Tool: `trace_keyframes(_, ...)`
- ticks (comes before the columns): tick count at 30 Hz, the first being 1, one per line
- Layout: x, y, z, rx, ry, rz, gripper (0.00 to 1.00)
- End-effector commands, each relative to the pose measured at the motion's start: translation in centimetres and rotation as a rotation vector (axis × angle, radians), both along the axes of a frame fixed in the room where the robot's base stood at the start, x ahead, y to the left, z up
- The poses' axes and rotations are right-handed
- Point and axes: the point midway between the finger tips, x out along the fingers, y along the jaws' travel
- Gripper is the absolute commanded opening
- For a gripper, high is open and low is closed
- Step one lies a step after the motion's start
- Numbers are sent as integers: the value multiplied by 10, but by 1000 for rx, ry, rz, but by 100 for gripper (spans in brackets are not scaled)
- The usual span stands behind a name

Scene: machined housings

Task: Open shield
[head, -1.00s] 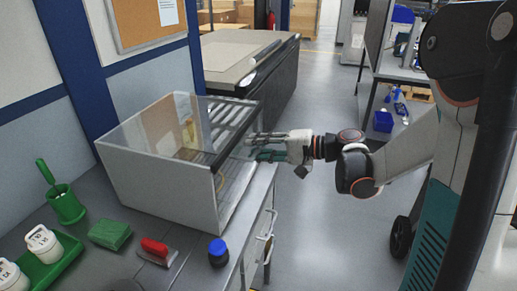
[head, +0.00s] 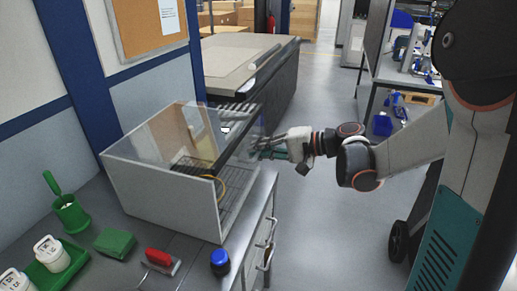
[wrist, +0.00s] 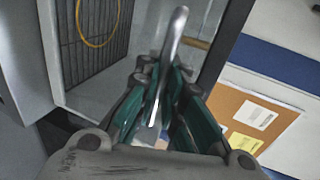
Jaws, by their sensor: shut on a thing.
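The shield is a clear panel with a dark edge (head: 239,138) on a grey-walled enclosure (head: 165,190) on the bench. It stands tilted out at the enclosure's right-hand front, with a gap below it into the interior. My gripper (head: 264,148) is at the shield's outer side. In the wrist view, the green-padded fingers (wrist: 160,95) are shut on a shiny curved metal handle (wrist: 175,35). Where the handle joins the shield is hard to see. A dark frame edge (wrist: 226,42) runs beside it.
A yellow cable (wrist: 82,25) and a dark wire rack (wrist: 88,55) are inside the enclosure.

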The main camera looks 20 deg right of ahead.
Motion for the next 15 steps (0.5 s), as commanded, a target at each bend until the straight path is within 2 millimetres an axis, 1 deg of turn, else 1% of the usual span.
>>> trace_keyframes(1, -1, 0, 18, -16, 13, 0, 0)
trace_keyframes(10, 1, 2, 76, -135, 98, 1, 0)
trace_keyframes(15, 4, 7, 109, -203, 146, 2, 0)
